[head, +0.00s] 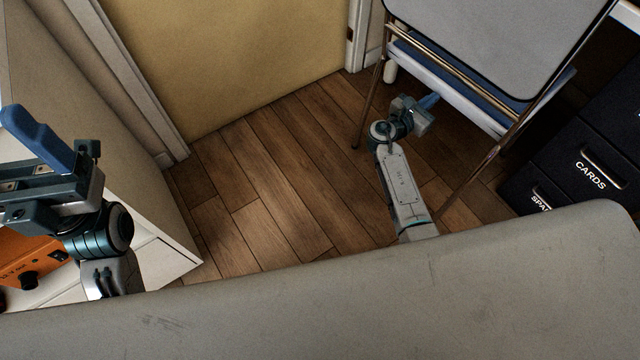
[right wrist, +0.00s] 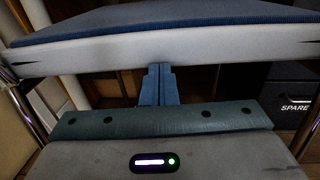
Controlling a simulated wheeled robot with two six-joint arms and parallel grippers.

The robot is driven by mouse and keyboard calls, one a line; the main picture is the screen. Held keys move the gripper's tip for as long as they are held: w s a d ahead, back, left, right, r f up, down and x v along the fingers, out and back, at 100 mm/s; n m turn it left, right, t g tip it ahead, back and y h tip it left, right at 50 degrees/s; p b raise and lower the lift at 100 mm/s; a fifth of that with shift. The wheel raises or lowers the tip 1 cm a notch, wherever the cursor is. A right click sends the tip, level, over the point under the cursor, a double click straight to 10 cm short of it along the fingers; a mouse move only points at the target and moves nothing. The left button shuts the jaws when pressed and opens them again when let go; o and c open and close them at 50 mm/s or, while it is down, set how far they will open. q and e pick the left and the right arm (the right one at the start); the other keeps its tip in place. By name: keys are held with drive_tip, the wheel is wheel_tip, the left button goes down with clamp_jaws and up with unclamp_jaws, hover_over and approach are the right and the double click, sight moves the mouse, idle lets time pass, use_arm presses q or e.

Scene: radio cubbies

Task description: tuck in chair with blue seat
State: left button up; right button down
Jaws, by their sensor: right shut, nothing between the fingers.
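The chair with the blue seat stands at the upper right of the head view. Its grey backrest (head: 490,40) hides much of the blue seat (head: 463,80), and its thin metal legs reach the wood floor. My right gripper (head: 429,101) is low beside the chair, its blue fingers shut and empty, pointing at the seat's pale edge. In the right wrist view the shut fingers (right wrist: 158,82) are just below the seat's pale front edge (right wrist: 160,48); I cannot tell if they touch it. My left gripper (head: 38,138) is at the left, away from the chair; its finger opening does not show.
Black drawers (head: 590,165) labelled "CARDS" stand right of the chair. An orange device (head: 30,262) sits on the white cabinet (head: 165,262) at the left. A tan panel (head: 230,60) stands at the back. The wood floor (head: 270,180) in the middle is clear.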

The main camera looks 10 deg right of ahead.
drive_tip(key=p+v, duration=0.2)
drive_tip(key=v, duration=0.8)
drive_tip(key=shift+a+p, duration=0.2)
drive_tip(key=shift+p, duration=0.1)
drive_tip(key=shift+s, duration=0.2)
